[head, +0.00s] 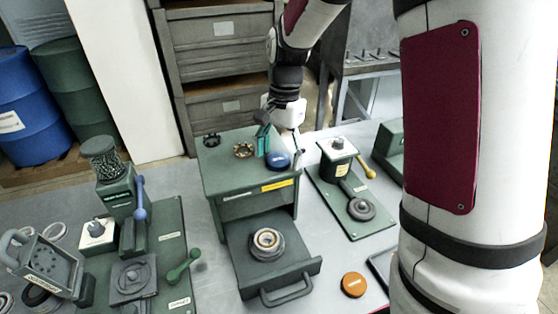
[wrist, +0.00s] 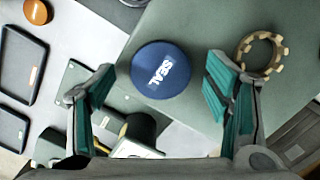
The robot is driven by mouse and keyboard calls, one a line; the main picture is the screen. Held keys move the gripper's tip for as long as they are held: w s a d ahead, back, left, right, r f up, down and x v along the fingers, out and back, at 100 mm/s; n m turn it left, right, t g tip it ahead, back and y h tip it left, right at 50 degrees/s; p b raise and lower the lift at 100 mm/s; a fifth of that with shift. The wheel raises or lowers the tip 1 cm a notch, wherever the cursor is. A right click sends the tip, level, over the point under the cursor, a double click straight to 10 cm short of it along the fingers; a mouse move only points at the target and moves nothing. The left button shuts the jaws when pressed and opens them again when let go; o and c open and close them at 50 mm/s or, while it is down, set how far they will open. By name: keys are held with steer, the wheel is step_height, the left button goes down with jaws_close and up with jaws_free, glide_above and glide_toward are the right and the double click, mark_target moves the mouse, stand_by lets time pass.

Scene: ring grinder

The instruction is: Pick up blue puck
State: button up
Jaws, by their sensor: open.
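In the wrist view the blue puck (wrist: 161,69), marked SEAL in white, shows between and beyond the fingertips. My gripper (head: 277,137) is above the machine top, close to the puck. In the wrist view my gripper (wrist: 160,83) is open, with one teal-padded finger on each side and nothing between the pads. The puck looks apart from both fingers.
A brass toothed ring (head: 244,150) and a dark ring (head: 211,139) lie left of the puck on the machine top (head: 222,180). An orange puck (head: 354,284) lies on the table. A green fixture with a yellow-knobbed lever (head: 368,172) stands to the right.

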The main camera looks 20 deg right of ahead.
steer(key=c, duration=1.3)
